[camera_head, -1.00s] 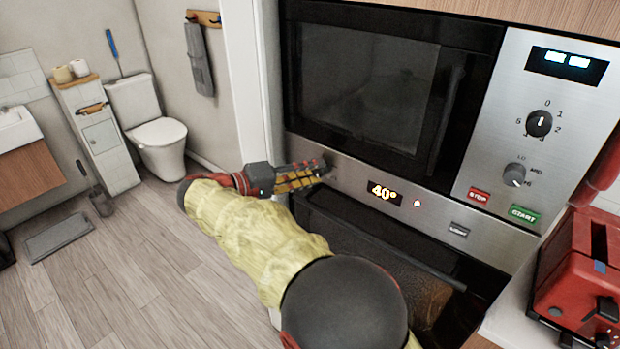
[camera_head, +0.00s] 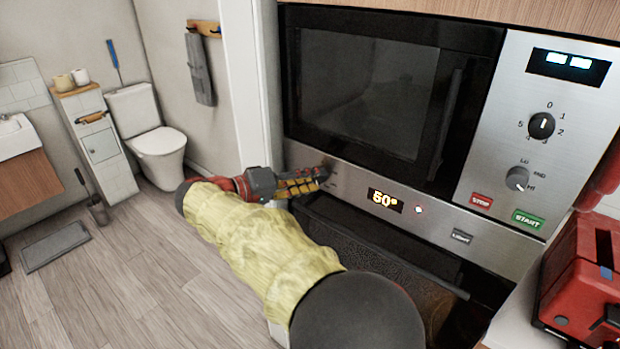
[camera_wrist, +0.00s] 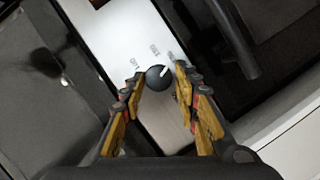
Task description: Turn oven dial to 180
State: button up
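The oven dial (camera_wrist: 156,78) is a round dark knob with a white pointer mark, set on the bright metal panel in the wrist view. My gripper (camera_wrist: 160,74) has its yellow-padded fingers on either side of the dial, closed in on it. In the head view my gripper (camera_head: 326,172) is at the left end of the oven's control strip and hides most of the dial. The oven display (camera_head: 385,201) reads 60° in yellow digits.
A microwave (camera_head: 370,90) sits above the oven, with two knobs and stop and start buttons at right. The oven door (camera_head: 390,260) is below the strip. A red toaster (camera_head: 585,285) stands at lower right. Open floor (camera_head: 140,270) lies to the left.

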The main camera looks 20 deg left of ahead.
jog(key=o, duration=0.3)
jog(key=v, duration=1.2)
jog(key=shift+a, duration=0.1)
dwell(0.3)
